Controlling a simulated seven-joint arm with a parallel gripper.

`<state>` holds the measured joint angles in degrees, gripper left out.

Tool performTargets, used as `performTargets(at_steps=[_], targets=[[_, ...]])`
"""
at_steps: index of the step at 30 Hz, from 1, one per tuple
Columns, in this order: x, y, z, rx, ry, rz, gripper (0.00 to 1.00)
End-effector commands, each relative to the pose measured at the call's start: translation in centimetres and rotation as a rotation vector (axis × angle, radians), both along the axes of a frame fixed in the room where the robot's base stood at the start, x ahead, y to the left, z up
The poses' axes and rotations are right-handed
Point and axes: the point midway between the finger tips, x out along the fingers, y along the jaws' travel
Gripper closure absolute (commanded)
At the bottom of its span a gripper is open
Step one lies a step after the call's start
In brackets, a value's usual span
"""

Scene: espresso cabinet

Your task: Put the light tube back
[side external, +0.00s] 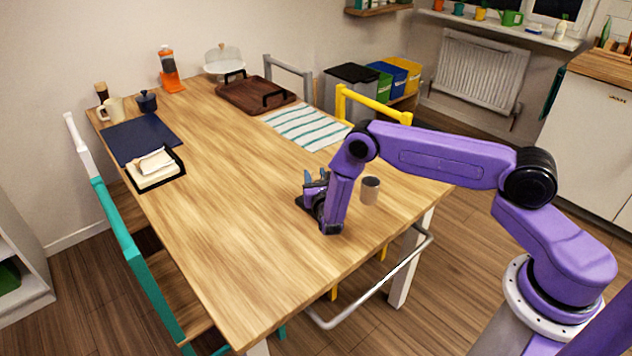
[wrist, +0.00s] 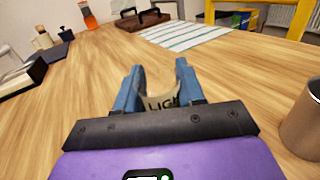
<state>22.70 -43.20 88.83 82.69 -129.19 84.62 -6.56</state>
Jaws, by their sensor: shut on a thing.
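My gripper (side external: 315,178) is low over the wooden table, near its front right part. In the wrist view its two blue fingers (wrist: 158,74) are closed on a pale, curved thing with dark letters reading "LIGH", which I take for the light tube (wrist: 160,102). Only a part of the tube shows between the fingers; its lower part is hidden behind the gripper body. I cannot tell whether it touches the table.
A grey-brown cup (side external: 370,190) stands close to the right of my gripper; it also shows in the wrist view (wrist: 303,122). A striped cloth (side external: 300,126), a brown tray (side external: 250,97) and a napkin holder (side external: 158,182) lie farther off. The table's middle is clear.

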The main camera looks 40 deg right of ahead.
Motion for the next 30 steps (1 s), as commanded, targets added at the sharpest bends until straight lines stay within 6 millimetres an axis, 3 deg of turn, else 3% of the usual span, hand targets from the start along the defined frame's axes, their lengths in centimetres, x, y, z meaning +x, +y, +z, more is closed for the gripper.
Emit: performTargets(at_steps=[5, 11, 23, 30], targets=[[0.0, 0.0, 0.8, -0.001, -0.001, 0.0, 0.97], [0.0, 0.0, 3.3, 0.001, -0.003, 0.0, 0.97], [-5.2, 0.3, 9.3, -0.001, -0.001, 0.002, 0.97], [-9.7, 0.4, 11.1, -0.002, 0.002, 0.002, 0.97]])
